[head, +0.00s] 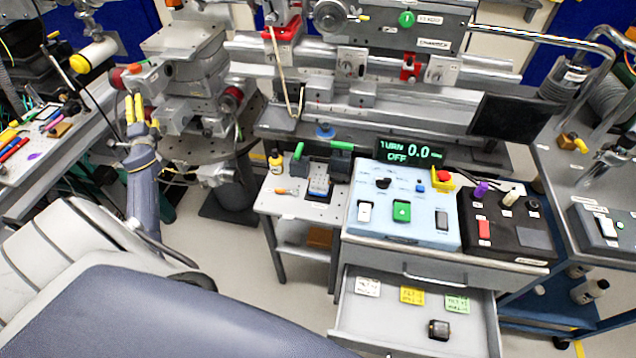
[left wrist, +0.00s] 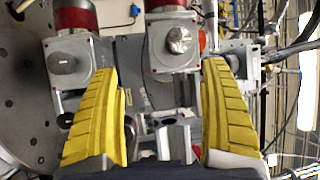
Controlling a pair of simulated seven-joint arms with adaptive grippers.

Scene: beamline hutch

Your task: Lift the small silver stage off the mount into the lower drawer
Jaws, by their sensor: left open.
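My left gripper (head: 135,108) is open, its yellow fingers raised beside the metal positioner assembly (head: 190,100) at the left. In the left wrist view the open fingers (left wrist: 160,68) stand apart, with silver blocks beyond and between them. One silver block with a round knob (left wrist: 172,45) lies between the fingertips, another (left wrist: 68,62) left of them. I cannot tell for sure which is the small silver stage, or where its mount begins. Nothing is visibly gripped. The lower drawer (head: 350,318) is pulled open, holding a small dark-and-silver block (head: 438,328). My right gripper is not in view.
A pale blue control panel (head: 375,230) stands above the drawer, with a black control box (head: 520,240) to its right. A small side table (head: 265,205) with tools stands left of it. A cluttered bench (head: 20,190) lies left of my arm. The drawer floor is largely free.

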